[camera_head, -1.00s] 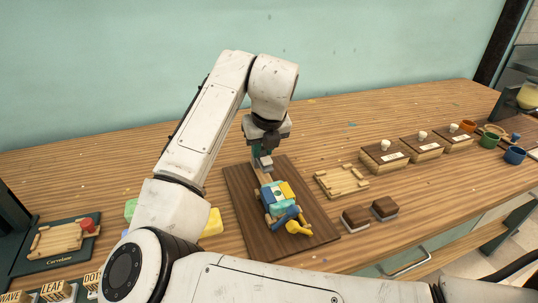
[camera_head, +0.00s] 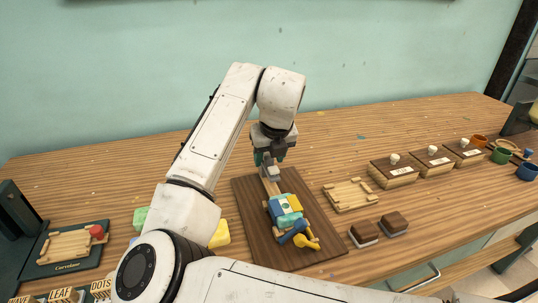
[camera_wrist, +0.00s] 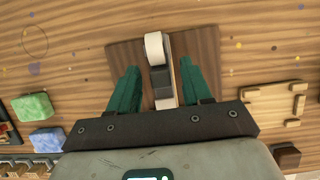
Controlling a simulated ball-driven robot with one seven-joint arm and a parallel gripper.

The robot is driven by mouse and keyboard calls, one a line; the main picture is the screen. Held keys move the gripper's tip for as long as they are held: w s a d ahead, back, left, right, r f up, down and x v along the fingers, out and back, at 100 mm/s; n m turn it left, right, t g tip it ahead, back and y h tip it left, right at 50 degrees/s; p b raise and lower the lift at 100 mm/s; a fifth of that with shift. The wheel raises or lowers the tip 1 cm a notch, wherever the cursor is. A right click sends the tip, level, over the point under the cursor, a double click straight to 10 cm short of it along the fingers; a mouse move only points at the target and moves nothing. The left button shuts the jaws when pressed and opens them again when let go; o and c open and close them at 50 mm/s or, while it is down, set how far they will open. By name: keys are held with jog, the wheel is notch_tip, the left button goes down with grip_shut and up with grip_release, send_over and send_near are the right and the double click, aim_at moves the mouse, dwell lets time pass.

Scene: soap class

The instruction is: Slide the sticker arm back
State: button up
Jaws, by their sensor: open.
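The sticker arm (camera_head: 268,182) is a pale wooden bar. It runs back from a teal, yellow and blue device (camera_head: 288,212) on a dark brown board (camera_head: 252,225). A small grey-white piece (camera_head: 270,170) is at its far end. In the wrist view a white rounded piece (camera_wrist: 154,46) and a dark grey block (camera_wrist: 160,76) sit on the bar. My gripper (camera_head: 268,160) is over the bar's far end. In the wrist view my gripper (camera_wrist: 160,72) is open, with a green finger on each side of the bar. Contact cannot be told, and my gripper hides the bar's near part there.
A wooden tray (camera_head: 351,207) and two brown-topped blocks (camera_head: 394,226) lie right of the board. Several lidded boxes (camera_head: 392,179) stand farther right. Green and yellow blocks (camera_head: 220,238) lie left. Bare table (camera_head: 110,165) is free behind and to the left.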

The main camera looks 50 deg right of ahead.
jog(key=p+v, duration=0.1)
jog(key=v, duration=0.9)
jog(key=shift+r, duration=0.35)
jog(key=shift+s, duration=0.15)
